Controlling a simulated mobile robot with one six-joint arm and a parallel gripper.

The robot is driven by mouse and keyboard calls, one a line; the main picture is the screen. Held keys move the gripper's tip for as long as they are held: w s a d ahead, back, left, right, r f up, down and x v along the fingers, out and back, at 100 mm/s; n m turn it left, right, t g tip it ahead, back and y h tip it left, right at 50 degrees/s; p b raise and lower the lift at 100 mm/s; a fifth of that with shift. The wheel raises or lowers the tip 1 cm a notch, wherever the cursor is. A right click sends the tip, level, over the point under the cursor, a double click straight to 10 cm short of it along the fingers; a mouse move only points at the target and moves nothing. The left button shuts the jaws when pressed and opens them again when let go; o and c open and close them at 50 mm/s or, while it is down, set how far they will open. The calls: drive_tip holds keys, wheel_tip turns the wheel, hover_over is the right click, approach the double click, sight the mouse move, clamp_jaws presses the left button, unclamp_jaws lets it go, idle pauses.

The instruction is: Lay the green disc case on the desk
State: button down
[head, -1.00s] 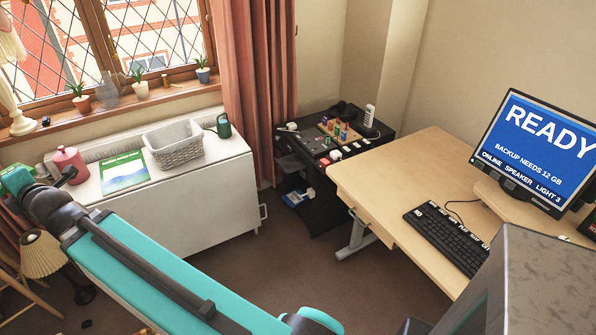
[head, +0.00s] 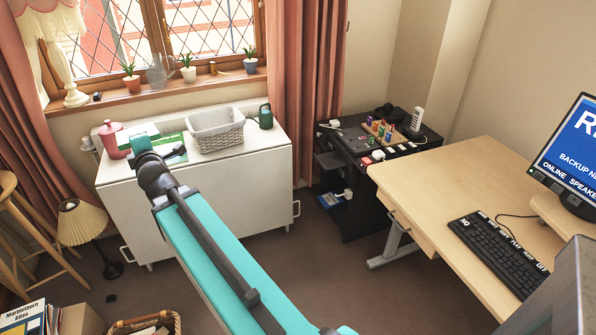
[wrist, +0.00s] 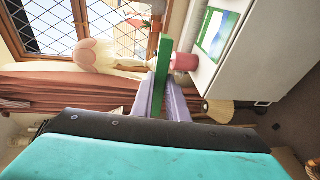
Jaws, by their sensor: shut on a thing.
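The green disc case (wrist: 163,62) shows edge-on in the wrist view, as a tall green strip between the two pale fingers. My gripper (wrist: 162,92) is shut on it. In the head view, what looks like the case (head: 138,134), green and white, is partly hidden behind my wrist. It appears in front of the white cabinet top, but I cannot tell its height above it. The light wooden desk (head: 440,180) is at the right, well away from my gripper.
The white cabinet (head: 240,185) holds a pink canister (head: 112,138), a green-and-blue book (wrist: 216,32), a grey basket (head: 216,132) and a green watering can (head: 265,116). The desk carries a keyboard (head: 495,255) and a monitor (head: 570,150). Its left part is bare. A cluttered black stand (head: 350,205) is beside it.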

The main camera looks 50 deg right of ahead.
drive_tip(key=s+d+f+m+g+h+b, duration=0.3)
drive_tip(key=s+d+f+b, duration=0.25)
drive_tip(key=d, duration=0.55)
drive_tip(key=s+d+f+m+g+h+b, duration=0.2)
drive_tip(key=s+d+f+m+h+b, duration=0.3)
drive_tip(key=d, duration=0.6)
drive_tip(key=s+d+f+m+g+h+b, duration=0.15)
drive_tip(key=s+d+f+g+b, duration=0.35)
drive_tip(key=d, duration=0.6)
drive_tip(key=s+d+f+m+g+h+b, duration=0.1)
drive_tip(key=s+d+m+g+b, duration=0.3)
drive_tip(key=s+d, duration=0.5)
drive_tip(key=s+d+f+m+g+h+b, duration=0.1)
drive_tip(key=s+d+m+g+b, duration=0.3)
drive_tip(key=s, duration=1.6)
drive_tip(key=d+f+g+b, duration=0.1)
drive_tip(key=d+g+b, duration=0.1)
drive_tip(key=d+b, duration=0.2)
drive_tip(key=shift+s+d+f+b, duration=0.15)
drive_tip(key=shift+d+f+b, duration=0.2)
drive_tip(key=shift+d, duration=0.35)
drive_tip(key=shift+d, duration=0.1)
drive_tip(key=shift+s+d+f+b, duration=0.95)
drive_tip(key=shift+s+d+f, duration=0.6)
drive_tip(key=shift+s+d, duration=1.9)
wheel_tip(320, 180, down, 7)
drive_tip(key=w+d+b, duration=0.1)
drive_tip(key=b, duration=0.4)
drive_tip(key=shift+w+d+f, duration=0.15)
drive_tip(key=shift+w, duration=0.15)
